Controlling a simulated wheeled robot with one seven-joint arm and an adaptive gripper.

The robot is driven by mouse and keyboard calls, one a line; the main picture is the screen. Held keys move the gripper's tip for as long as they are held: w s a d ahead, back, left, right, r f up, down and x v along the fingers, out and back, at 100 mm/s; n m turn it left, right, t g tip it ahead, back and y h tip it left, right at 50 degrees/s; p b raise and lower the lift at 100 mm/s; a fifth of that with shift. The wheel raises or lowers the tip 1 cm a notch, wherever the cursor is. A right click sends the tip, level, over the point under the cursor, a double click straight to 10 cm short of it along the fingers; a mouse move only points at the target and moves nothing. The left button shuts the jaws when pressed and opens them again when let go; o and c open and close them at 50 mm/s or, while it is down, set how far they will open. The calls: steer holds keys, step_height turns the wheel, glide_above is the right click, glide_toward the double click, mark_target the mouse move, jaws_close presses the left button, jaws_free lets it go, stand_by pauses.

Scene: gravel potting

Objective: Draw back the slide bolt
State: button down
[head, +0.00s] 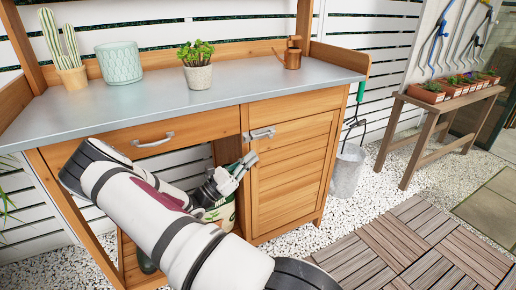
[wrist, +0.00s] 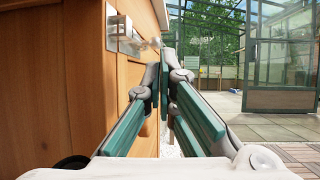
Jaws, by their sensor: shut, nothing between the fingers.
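The slide bolt (head: 258,133) is a small metal fitting at the top left of the wooden cabinet door (head: 289,170). In the wrist view the bolt (wrist: 124,32) is at the upper left, on the wooden face, with a rounded metal end sticking out toward the fingertips. My gripper (head: 251,159) is just below and left of the bolt, in front of the cabinet. In the wrist view my gripper (wrist: 169,62) has its green-padded fingers together at the tips, empty. I cannot tell whether a fingertip touches the bolt.
The grey bench top (head: 190,92) carries a cactus pot (head: 72,80), a pale green pot (head: 119,63), a succulent (head: 197,66) and a copper can (head: 293,55). A drawer handle (head: 153,141) is left of the bolt. A metal bucket (head: 347,171) stands on gravel at right.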

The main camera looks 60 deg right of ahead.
steer(key=p+v, duration=0.1)
steer(key=v, duration=0.6)
steer(key=shift+a, duration=0.2)
steer(key=shift+w, duration=0.1)
